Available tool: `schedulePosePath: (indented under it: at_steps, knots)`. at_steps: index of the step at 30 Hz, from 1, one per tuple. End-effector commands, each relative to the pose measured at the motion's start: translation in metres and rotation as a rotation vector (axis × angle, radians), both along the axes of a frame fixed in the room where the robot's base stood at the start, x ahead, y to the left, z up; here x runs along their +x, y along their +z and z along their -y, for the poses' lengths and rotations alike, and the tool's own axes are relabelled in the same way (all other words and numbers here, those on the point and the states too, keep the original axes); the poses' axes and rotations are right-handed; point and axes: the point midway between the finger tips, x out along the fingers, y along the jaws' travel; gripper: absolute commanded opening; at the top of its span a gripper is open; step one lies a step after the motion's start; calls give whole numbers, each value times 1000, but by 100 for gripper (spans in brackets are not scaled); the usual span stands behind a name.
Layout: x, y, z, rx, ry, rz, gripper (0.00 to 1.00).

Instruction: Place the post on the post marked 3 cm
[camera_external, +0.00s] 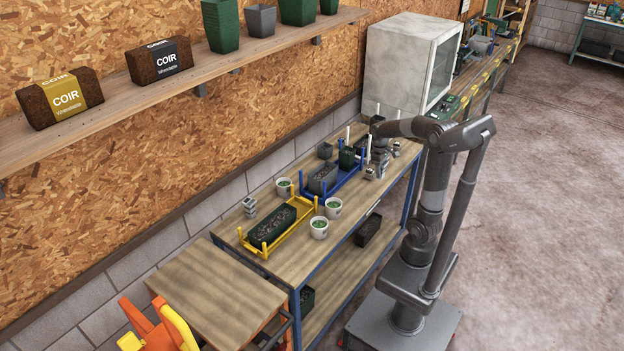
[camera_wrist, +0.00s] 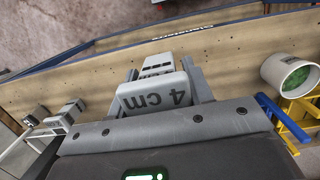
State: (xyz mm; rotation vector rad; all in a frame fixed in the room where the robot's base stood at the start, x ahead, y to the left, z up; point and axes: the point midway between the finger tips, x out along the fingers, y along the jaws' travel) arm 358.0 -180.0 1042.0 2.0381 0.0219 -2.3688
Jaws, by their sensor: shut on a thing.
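My gripper (camera_wrist: 158,84) is shut on a grey post (camera_wrist: 153,96) marked 4 cm in the wrist view. A paler grey stepped piece (camera_wrist: 157,63) shows just beyond it; I cannot tell whether it is part of the held post or a separate one below. In the external view my gripper (camera_external: 376,168) is low over the far end of the workbench, right of the blue rack, and hides most of what it holds. I cannot read a 3 cm mark in either view. Small grey pieces (camera_wrist: 73,107) stand at the left of the wrist view.
The blue rack (camera_external: 334,191) holds dark pots. The yellow rack (camera_external: 252,248) holds a dark planter (camera_external: 272,227). White cups with green contents (camera_external: 333,208) stand around the racks. A grey stacked piece (camera_external: 250,207) is near the wall. A large pale box (camera_external: 395,65) stands behind.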

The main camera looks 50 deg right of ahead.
Motion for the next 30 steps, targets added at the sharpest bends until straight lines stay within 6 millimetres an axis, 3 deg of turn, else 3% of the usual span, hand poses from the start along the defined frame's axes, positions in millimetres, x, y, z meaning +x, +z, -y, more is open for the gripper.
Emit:
schedulePosePath:
  at_steps: [5, 8, 14, 23, 30]
  knots:
    - [15, 5, -1, -2, 81, 2, 23]
    - [40, 12, -6, -3, 224, 4, 23]
    - [114, 32, -31, -1, 658, 7, 23]
    - [220, 58, -99, 13, 1339, 0, 23]
    - [289, 73, -171, 26, 1872, -5, 23]
